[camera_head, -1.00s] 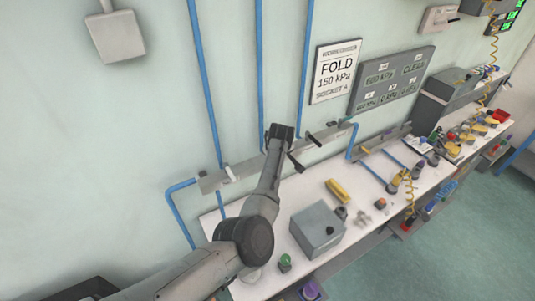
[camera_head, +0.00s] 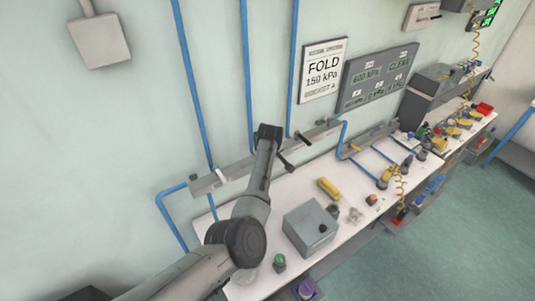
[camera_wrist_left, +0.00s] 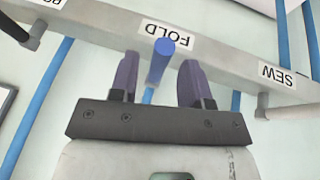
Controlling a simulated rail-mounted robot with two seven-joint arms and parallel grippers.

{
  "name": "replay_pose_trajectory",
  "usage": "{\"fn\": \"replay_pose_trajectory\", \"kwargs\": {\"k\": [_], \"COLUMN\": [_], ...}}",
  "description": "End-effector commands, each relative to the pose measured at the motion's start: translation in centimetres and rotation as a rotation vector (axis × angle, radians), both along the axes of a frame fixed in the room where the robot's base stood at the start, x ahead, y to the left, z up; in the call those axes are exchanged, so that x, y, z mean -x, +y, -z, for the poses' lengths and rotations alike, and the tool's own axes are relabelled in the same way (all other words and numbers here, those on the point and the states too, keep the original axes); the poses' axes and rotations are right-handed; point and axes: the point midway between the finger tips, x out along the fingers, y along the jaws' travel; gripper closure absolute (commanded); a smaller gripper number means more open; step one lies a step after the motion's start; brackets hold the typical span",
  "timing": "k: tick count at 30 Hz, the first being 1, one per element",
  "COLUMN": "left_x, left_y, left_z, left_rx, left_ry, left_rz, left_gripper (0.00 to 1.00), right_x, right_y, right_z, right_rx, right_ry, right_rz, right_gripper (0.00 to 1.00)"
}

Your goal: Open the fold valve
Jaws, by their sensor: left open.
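The grey valve manifold bar (camera_head: 232,172) runs along the wall above the bench. In the left wrist view, the bar (camera_wrist_left: 225,55) carries an upside-down FOLD label (camera_wrist_left: 167,37). The fold valve's blue handle (camera_wrist_left: 163,50) with a round end is beside that label. My left gripper (camera_wrist_left: 160,64) is open, with its two dark fingers on either side of the blue handle and visible gaps on both sides. In the head view, my left gripper (camera_head: 268,132) is at the bar and hides the fold valve. My right gripper is not in view.
A SEW label (camera_wrist_left: 276,74) and its grey valve stub (camera_wrist_left: 262,106) are right of the handle in the wrist view. A grey box (camera_head: 311,227) and a yellow item (camera_head: 328,188) are on the white bench (camera_head: 348,228). A FOLD 150 kPa sign (camera_head: 323,70) hangs above.

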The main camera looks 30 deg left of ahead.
Motion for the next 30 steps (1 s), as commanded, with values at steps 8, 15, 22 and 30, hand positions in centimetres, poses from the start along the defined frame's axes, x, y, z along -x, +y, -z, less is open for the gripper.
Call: {"fn": "replay_pose_trajectory", "kwargs": {"k": [8, 15, 22, 30], "left_x": [0.8, 2.3, 3.6, 4.3], "left_y": [-0.8, -2.1, -3.1, -3.7], "left_z": [-2.4, -6.6, -10.1, -12.2], "left_rx": [0.000, -0.001, 0.000, 0.000], "left_ry": [-0.004, -0.005, -0.003, -0.001], "left_rz": [-0.001, 0.000, 0.000, 0.001], "left_gripper": [0.57, 0.57, 0.57, 0.57], "right_x": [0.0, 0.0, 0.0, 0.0], "right_y": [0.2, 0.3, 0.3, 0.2], "right_z": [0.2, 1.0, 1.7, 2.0], "right_rx": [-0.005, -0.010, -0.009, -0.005], "right_ry": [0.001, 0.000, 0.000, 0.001], "right_rz": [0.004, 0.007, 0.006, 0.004], "right_gripper": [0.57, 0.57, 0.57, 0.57]}}
